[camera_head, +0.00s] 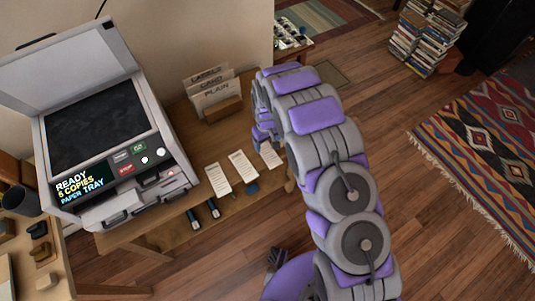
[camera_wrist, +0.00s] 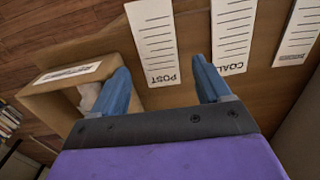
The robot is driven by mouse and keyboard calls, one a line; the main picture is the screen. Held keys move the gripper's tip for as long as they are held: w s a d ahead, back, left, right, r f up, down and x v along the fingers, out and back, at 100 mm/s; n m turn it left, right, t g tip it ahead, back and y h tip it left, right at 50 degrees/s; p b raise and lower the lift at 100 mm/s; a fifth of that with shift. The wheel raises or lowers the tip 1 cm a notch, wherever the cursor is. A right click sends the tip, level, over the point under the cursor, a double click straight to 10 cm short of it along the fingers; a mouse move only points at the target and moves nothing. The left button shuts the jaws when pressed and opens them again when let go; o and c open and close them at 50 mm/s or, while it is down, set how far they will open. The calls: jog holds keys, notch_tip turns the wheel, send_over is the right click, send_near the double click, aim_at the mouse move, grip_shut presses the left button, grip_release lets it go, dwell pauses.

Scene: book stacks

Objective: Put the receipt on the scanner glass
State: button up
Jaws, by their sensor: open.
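The scanner (camera_head: 62,178) stands at the left with its lid raised, and its dark scanner glass (camera_head: 95,125) is bare. Three white printed paper slips lie in a row on the wooden table: left (camera_head: 218,179), middle (camera_head: 243,171) and right (camera_head: 271,156). In the wrist view one slip reads POST (camera_wrist: 153,40), the one beside it reads COAL (camera_wrist: 233,32), and the third slip (camera_wrist: 298,33) is unreadable. I cannot tell which is the receipt. My gripper (camera_wrist: 161,66) is open and empty above the table, its fingers either side of the POST slip's end. The arm hides it in the head view.
A paper holder (camera_head: 225,108) with LABELS, CARD and PLAIN sheets stands behind the slips. A cardboard-coloured box (camera_wrist: 50,98) is close to my left finger. Small dark items (camera_head: 193,219) lie at the table's front edge. Open wooden floor (camera_head: 420,200) lies to the right.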

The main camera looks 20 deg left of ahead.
aim_at(268, 152)
jog(key=shift+a+f, duration=0.15)
jog(key=shift+f, duration=0.65)
jog(key=f, duration=0.1)
jog(key=f+b, duration=0.1)
jog(key=f, duration=0.1)
jog(key=f+b, duration=0.1)
jog(key=f, duration=0.1)
jog(key=shift+w+d, duration=0.25)
jog(key=shift+r, duration=0.1)
jog(key=shift+a, duration=0.1)
jog(key=c, duration=0.9)
jog(key=shift+r, duration=0.1)
